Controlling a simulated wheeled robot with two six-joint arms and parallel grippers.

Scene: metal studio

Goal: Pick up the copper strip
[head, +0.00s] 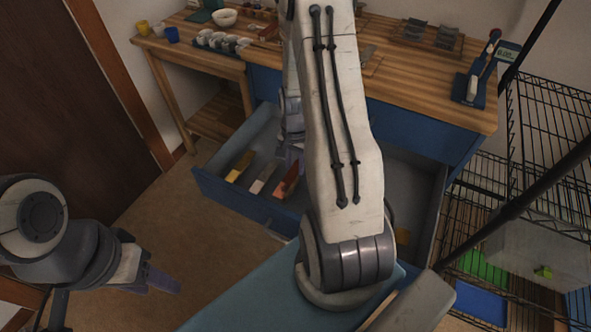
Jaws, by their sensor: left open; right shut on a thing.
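The copper strip (287,184), reddish-brown, is in the open blue drawer (233,202) under the workbench. My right gripper (290,163) reaches down into the drawer and is shut on the copper strip; its fingertips are partly hidden behind my own arm. I cannot tell whether the strip is clear of the drawer floor. My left gripper (162,281) is open and empty, low at the left over the floor.
A yellow strip (240,166) and a pale strip (264,177) lie left of the copper one in the drawer. The wooden bench (418,87) holds a bowl (224,18), cups and tools. A wire rack (550,120) stands right. My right arm hides the drawer's middle.

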